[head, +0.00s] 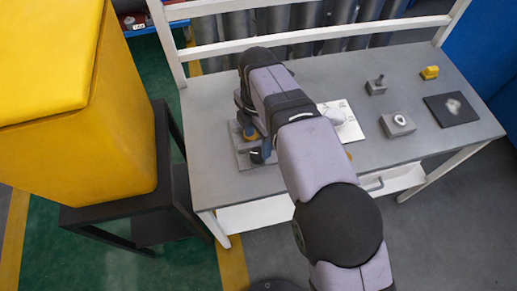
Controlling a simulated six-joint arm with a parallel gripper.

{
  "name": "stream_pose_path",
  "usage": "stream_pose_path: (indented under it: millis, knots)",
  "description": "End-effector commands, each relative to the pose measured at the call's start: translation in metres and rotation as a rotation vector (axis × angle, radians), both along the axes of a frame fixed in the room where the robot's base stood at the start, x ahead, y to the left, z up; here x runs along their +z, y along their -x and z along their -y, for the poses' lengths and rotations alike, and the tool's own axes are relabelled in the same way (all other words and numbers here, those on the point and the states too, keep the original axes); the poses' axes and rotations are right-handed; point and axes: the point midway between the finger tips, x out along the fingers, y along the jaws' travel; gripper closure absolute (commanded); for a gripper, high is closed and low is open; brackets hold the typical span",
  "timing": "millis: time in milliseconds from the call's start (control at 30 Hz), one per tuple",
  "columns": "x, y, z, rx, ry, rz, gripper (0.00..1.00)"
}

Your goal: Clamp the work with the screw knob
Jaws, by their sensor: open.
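A grey fixture plate (243,160) lies on the left part of the bench, with small blocks on it and yellow and blue parts (249,133) standing up. The screw knob and the work cannot be told apart at this size, and my arm hides part of the fixture. My gripper (243,117) points down over the fixture from the arm's far end. It is open, but its fingertips are mostly hidden, so contact with the knob cannot be seen.
On the grey bench (215,115), a white sheet with a pale part (341,117), a block with a ring (398,123), a small grey block (376,86), a yellow piece (430,72) and a dark mat (440,117) lie to the right. A yellow box (75,120) stands left.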

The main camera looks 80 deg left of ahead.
Motion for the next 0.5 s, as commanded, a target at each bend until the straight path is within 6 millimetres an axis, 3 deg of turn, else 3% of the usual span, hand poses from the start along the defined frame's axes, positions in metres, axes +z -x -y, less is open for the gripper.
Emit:
stream_pose_path:
  millis: [500]
  knots:
    - [-0.057,-0.001,0.001,-0.003,0.002,0.000,0.45]
